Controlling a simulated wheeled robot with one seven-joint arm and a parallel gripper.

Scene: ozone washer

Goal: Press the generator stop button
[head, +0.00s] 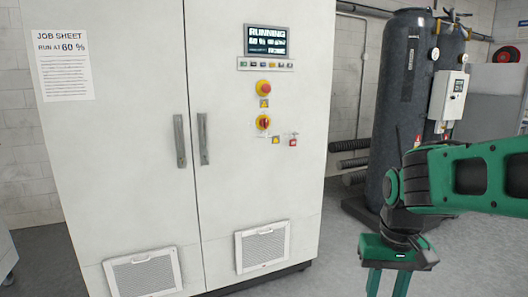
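The white generator cabinet (235,185) stands ahead with two closed doors. Its display (268,41) reads RUNNING and 60 %. A strip of small buttons (265,64) sits just below the display; their labels are too small to read, so I cannot tell which one is stop. My gripper (388,284) is at the lower right, pointing down, well apart from the cabinet. Its fingers are spread with nothing visible between them; the tips are cut off by the frame.
A job sheet (62,64) on the left door reads RUN AT 60 %. Two door handles (203,139) stick out near the seam. Dark tanks (403,95) stand at the right. Grey floor lies open before the cabinet.

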